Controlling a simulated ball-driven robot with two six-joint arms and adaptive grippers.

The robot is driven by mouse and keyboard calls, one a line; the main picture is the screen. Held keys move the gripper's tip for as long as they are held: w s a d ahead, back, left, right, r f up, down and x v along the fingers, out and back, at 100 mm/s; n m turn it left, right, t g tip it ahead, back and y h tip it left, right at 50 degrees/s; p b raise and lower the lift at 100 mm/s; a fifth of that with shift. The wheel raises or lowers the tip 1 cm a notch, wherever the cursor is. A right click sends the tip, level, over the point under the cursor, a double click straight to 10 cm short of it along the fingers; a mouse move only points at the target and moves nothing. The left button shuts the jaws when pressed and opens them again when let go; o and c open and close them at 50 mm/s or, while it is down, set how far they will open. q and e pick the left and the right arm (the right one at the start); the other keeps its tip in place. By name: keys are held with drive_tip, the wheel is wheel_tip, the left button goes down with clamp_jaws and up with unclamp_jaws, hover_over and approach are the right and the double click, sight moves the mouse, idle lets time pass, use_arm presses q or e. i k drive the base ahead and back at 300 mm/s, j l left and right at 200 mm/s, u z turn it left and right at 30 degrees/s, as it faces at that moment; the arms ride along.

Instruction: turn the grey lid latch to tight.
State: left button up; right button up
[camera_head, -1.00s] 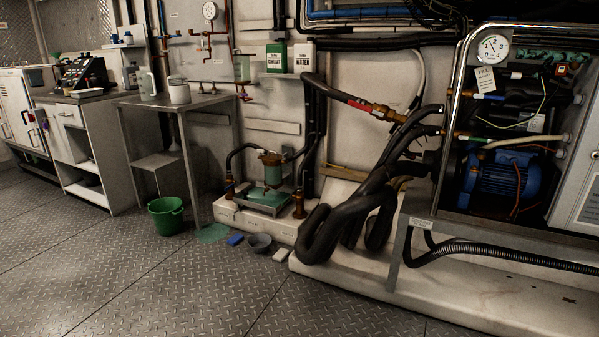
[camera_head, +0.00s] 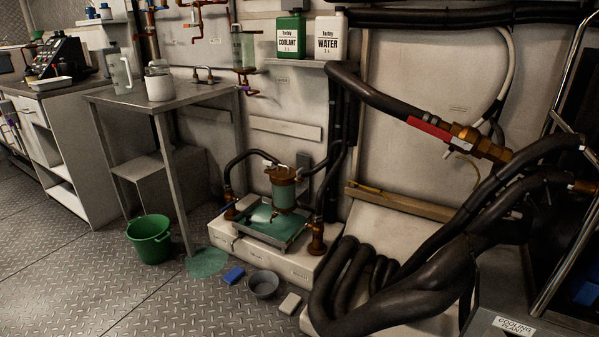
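A filter housing (camera_head: 284,192) with a greenish clear body and a copper-brown lid (camera_head: 281,173) stands upright over a shallow tray of green liquid (camera_head: 251,236). A small pale grey piece (camera_head: 303,160) shows at the lid's right side. It may be the lid latch, but it is too small to tell how it is turned. Black hoses run to the housing from both sides. Neither of my grippers is in view.
A green bucket (camera_head: 149,240), green puddle (camera_head: 206,263), blue block (camera_head: 233,275), grey bowl (camera_head: 263,285) and pale block (camera_head: 290,304) are on the floor before the plinth. Thick black hoses (camera_head: 410,290) fill the right. A metal table (camera_head: 200,98) stands left. The front-left floor is clear.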

sight(298, 173)
drive_tip(key=i+j+z, duration=0.15)
drive_tip(key=i+j, duration=0.4)
drive_tip(key=i+j+z, duration=0.2)
drive_tip(key=i+j, duration=0.3)
drive_tip(key=i+j+z, duration=0.15)
drive_tip(key=i+j, duration=0.3)
drive_tip(key=j, duration=0.25)
